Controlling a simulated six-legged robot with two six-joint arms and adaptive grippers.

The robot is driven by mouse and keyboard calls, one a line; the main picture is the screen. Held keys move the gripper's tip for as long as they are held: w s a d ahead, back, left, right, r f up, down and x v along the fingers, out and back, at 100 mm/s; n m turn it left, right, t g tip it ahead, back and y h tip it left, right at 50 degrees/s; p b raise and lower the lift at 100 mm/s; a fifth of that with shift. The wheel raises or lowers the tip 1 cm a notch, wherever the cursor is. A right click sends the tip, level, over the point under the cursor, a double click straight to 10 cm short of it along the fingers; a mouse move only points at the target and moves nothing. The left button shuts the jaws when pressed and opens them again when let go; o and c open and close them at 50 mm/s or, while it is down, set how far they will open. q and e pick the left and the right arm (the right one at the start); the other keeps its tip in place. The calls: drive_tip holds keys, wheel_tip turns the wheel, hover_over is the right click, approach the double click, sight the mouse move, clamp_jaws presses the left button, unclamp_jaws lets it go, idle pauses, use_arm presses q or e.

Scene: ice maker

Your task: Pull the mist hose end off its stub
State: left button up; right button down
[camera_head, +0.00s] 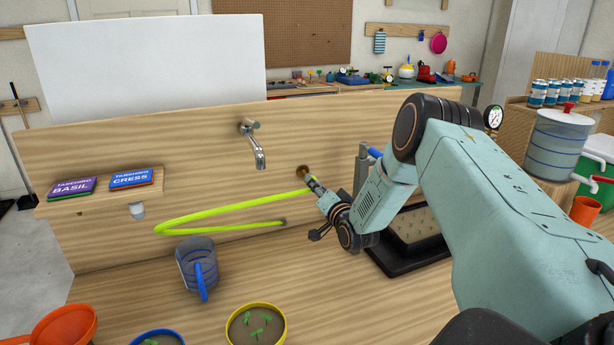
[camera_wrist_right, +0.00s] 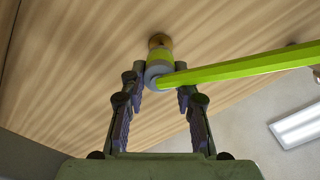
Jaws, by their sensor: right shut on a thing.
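My right gripper (camera_head: 312,184) is at the hose end by the brass stub (camera_head: 303,171) on the panel. In the right wrist view my fingers (camera_wrist_right: 167,84) are shut around the hose end, a grey collar with a green band (camera_wrist_right: 159,66). The brass stub (camera_wrist_right: 160,41) shows just beyond the collar, and the two look in line and touching. My left gripper is not in view.
A tap (camera_head: 255,146) sticks out of the panel left of the stub. A clear jug with a blue handle (camera_head: 199,268) stands below the hose. A black tray (camera_head: 414,236) lies under my right arm. Seedling pots (camera_head: 257,325) stand at the front.

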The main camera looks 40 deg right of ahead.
drive_tip(key=p+v, duration=0.1)
drive_tip(key=v, duration=0.2)
drive_tip(key=shift+s+p, duration=0.15)
drive_tip(key=shift+p, duration=0.25)
drive_tip(key=shift+a, duration=0.1)
